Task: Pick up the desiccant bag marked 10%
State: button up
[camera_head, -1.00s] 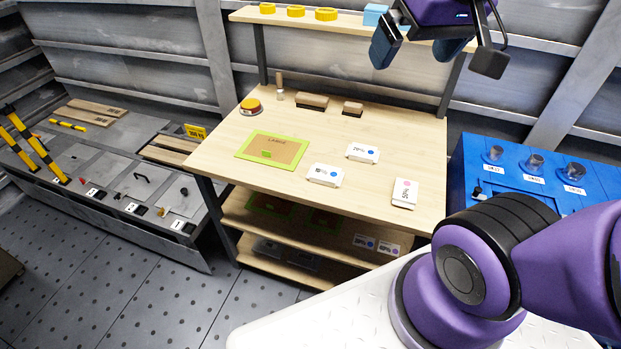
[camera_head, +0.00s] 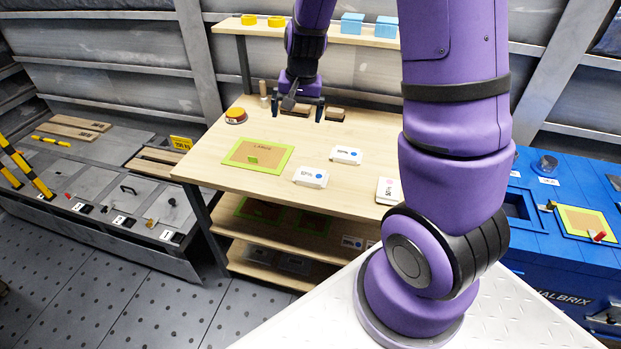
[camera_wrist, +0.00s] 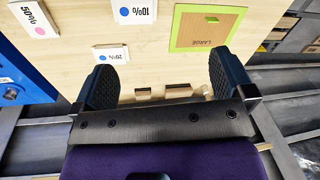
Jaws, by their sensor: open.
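The desiccant bag marked 10% (camera_head: 311,177) is a small white block with a blue dot, lying on the wooden table right of the green-edged LARGE mat (camera_head: 232,158). In the wrist view the 10% bag (camera_wrist: 135,10) is at the top edge, partly cut off. A bag marked 20% (camera_head: 346,156) lies behind it, and a bag marked 50% with a pink dot (camera_head: 388,190) lies to the right. My gripper (camera_head: 298,104) is open and empty above the rear of the table, apart from the bags. Its fingers (camera_wrist: 162,65) show spread in the wrist view.
Brown-topped brushes or blocks (camera_head: 296,109) and an orange-topped button (camera_head: 236,115) sit at the table's rear. An upper shelf (camera_head: 345,36) holds yellow and blue items. A blue bench (camera_head: 540,215) stands at right.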

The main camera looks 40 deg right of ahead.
aim_at(311, 175)
jog(key=shift+w+d+f+m+g+h, duration=0.1)
jog(key=shift+w+d+f+m+g, duration=0.6)
jog(key=shift+f, duration=3.65)
jog(key=shift+s+d+f+m+t+h, duration=0.2)
jog(key=shift+d+f, duration=0.95)
jog(key=shift+f, duration=3.2)
jog(key=shift+w+d+f+m+g, duration=0.2)
jog(key=shift+w+d+f+m, duration=0.5)
jog(key=shift+f, duration=3.65)
jog(key=shift+s+d, duration=0.25)
jog(key=shift+s, duration=0.05)
jog(key=c, duration=0.6)
